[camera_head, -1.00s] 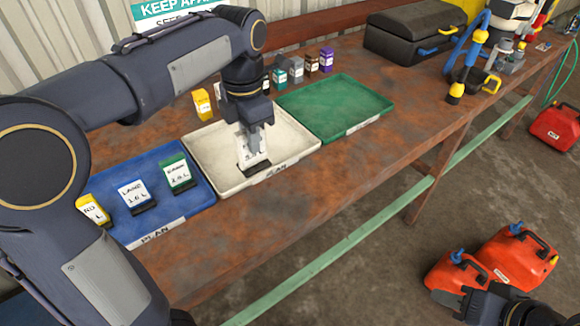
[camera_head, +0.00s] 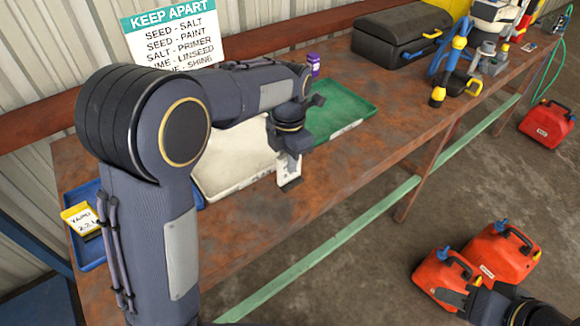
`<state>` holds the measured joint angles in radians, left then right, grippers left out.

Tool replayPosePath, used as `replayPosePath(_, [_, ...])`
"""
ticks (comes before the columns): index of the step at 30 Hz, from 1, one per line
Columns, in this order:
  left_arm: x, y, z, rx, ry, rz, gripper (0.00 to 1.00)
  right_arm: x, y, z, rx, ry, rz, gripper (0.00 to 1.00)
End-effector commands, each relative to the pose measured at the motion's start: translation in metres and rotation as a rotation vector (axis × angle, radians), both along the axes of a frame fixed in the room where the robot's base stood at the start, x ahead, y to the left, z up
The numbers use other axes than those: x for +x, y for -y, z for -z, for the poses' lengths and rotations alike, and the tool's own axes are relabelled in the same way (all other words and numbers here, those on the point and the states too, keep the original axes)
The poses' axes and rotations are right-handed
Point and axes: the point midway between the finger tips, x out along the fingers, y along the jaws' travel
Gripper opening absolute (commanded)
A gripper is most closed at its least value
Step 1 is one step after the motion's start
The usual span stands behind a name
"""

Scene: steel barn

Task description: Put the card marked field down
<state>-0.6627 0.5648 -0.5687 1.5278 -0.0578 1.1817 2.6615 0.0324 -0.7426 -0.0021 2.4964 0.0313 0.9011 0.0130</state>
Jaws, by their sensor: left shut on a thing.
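My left gripper (camera_head: 289,152) is shut on a white card (camera_head: 291,168) with a dark foot. The card is upright at the front right of the white tray (camera_head: 222,160), near the tray's front edge; whether its foot touches anything is unclear. Its writing is too small and partly covered to read, so I cannot tell if it says field. A yellow card (camera_head: 79,217) with handwriting stands in the blue tray (camera_head: 84,192) at the left. My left arm hides the rest of that tray. My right gripper (camera_head: 452,297) shows partly at the bottom right; its jaw opening is unclear.
A green tray (camera_head: 345,108) lies right of the white tray, with a purple box (camera_head: 313,64) behind it. A sign (camera_head: 172,35) headed KEEP APART hangs on the wall. A black toolbox (camera_head: 400,38) stands farther along the rusty bench (camera_head: 385,150). Red cans (camera_head: 500,252) stand on the floor.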

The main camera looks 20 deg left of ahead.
Motion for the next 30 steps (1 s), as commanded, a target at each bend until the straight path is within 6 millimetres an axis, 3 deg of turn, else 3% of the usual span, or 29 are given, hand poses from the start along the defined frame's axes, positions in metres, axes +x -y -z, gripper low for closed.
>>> replayPosePath(3, [0.013, -0.003, 0.016, 0.0, -0.001, -0.003, 0.0, 0.0, 0.0, -0.002, 0.0, 0.0, 0.0, 0.36])
replayPosePath(11, [0.029, -0.006, 0.035, 0.0, -0.002, -0.001, 0.0, 0.0, 0.0, -0.005, 0.0, 0.0, 0.0, 0.36])
replayPosePath(16, [0.027, -0.006, 0.059, 0.0, -0.001, 0.0, 0.0, 0.0, 0.0, -0.004, 0.0, 0.0, 0.0, 0.36])
replayPosePath(29, [0.027, -0.005, 0.067, -0.001, 0.002, 0.0, 0.0, 0.0, 0.0, -0.002, 0.0, 0.0, 0.0, 0.36])
replayPosePath(30, [0.027, -0.005, 0.066, -0.001, 0.002, 0.0, 0.17, 0.0, 0.0, -0.003, 0.0, 0.0, 0.0, 0.36])
